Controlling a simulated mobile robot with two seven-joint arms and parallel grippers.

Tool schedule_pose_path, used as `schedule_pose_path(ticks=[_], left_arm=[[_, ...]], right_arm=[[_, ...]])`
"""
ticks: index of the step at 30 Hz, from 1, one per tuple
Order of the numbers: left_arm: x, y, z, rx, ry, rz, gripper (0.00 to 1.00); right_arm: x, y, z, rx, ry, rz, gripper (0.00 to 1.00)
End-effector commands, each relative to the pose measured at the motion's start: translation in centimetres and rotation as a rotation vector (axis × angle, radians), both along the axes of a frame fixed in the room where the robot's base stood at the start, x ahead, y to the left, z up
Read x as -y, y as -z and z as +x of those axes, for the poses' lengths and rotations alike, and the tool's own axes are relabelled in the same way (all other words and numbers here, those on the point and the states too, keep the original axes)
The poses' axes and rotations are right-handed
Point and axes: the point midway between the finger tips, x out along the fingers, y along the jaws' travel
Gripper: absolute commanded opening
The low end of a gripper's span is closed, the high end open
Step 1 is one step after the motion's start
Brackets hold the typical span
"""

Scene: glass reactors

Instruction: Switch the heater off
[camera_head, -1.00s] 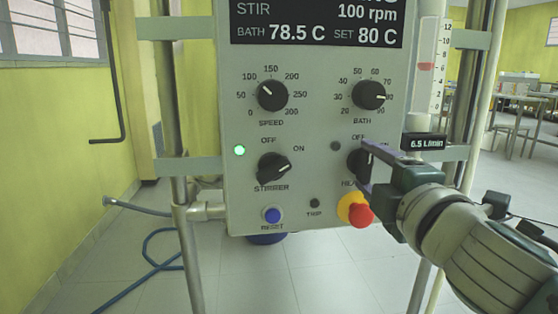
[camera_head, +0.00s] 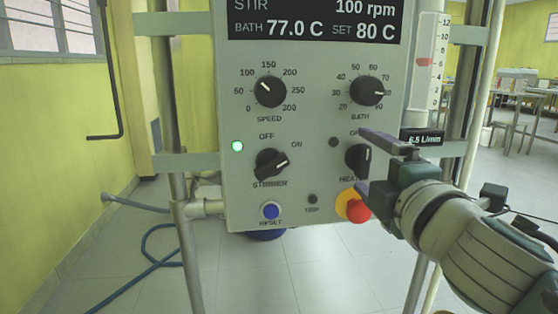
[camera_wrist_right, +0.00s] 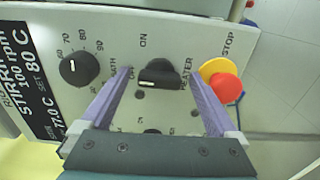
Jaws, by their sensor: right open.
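The heater knob (camera_head: 357,158) is a black rotary switch at the lower right of the grey control panel (camera_head: 315,110). In the right wrist view the heater knob (camera_wrist_right: 160,77) has its white mark turned toward the OFF label. The lamp (camera_head: 333,142) above left of it is dark. My right gripper (camera_head: 364,161) is open, with one purple finger above the knob and one below. In the wrist view the right gripper (camera_wrist_right: 160,81) has its fingers on both sides of the knob, apart from it. My left gripper is out of view.
A red and yellow stop button (camera_head: 355,207) sits just below the heater knob, close to the lower finger. The stirrer knob (camera_head: 271,164) is to the left, its lamp (camera_head: 238,146) lit green. The display (camera_head: 315,22) reads bath 77.0 C. Metal posts flank the panel.

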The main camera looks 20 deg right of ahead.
Motion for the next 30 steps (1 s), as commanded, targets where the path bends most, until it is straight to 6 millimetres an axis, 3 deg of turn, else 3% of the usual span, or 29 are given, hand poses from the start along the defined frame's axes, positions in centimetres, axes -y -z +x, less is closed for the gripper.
schedule_pose_path(ticks=[8, 21, 30], left_arm=[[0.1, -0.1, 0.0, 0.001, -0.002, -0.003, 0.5], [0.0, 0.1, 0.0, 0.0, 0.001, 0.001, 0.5], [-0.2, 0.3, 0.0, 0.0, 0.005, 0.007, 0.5]], right_arm=[[-0.2, 0.0, -0.8, -0.001, -0.001, 0.002, 0.95], [-1.9, 0.2, -8.1, -0.003, 0.001, 0.002, 0.95], [-2.3, 0.0, -9.7, 0.0, 0.001, 0.0, 0.95]])
